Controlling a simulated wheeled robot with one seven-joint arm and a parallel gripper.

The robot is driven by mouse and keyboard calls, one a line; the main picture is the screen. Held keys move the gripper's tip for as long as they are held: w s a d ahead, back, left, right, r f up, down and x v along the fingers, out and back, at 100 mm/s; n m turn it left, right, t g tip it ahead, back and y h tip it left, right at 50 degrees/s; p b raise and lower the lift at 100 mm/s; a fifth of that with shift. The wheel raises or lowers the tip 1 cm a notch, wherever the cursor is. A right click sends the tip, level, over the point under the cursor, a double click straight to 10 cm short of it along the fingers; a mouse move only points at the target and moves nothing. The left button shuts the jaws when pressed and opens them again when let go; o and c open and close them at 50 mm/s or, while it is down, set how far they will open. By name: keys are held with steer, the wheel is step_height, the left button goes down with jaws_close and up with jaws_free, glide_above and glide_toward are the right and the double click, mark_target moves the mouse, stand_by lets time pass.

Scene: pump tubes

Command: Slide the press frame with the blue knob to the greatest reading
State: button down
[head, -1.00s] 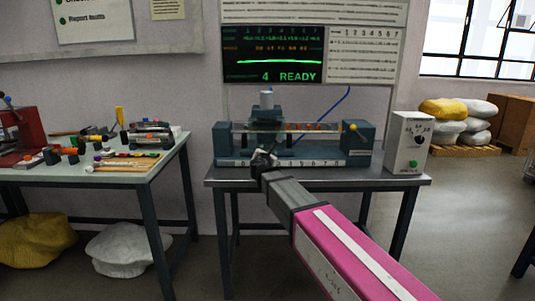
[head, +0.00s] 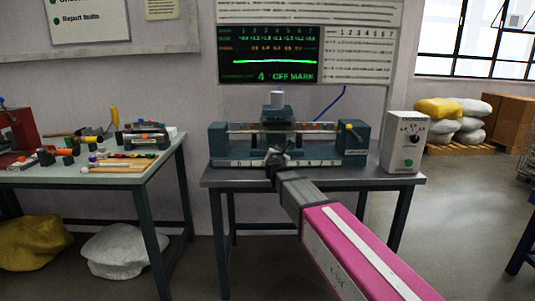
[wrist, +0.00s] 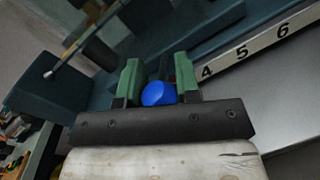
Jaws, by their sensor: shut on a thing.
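The press frame (head: 277,112) is a dark teal block with a pale cylinder on top, straddling the tube rail of the bench device near its middle. Its blue knob (wrist: 158,94) shows in the wrist view between the green fingers of my gripper (wrist: 158,85). My gripper, seen in the head view (head: 277,157) at the device's front, is shut on the knob. The number strip (wrist: 245,52) shows 4, 5 and 6 to the right of the fingers. The screen (head: 268,55) reads "4 OFF MARK". The head view does not show the knob clearly.
The device's right end block (head: 354,136) has a yellow-knobbed lever. A pale control box (head: 404,142) with a dial and green button stands right of it. A cluttered table (head: 80,175) stands at left.

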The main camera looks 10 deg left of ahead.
steer(key=d, duration=0.2)
steer(key=w+d, duration=0.1)
steer(key=d, duration=0.1)
steer(key=c, duration=0.8)
jaws_free()
steer(key=s, duration=0.7)
steer(key=s+d, duration=0.1)
steer(key=s, duration=0.3)
steer(key=shift+w, duration=0.1)
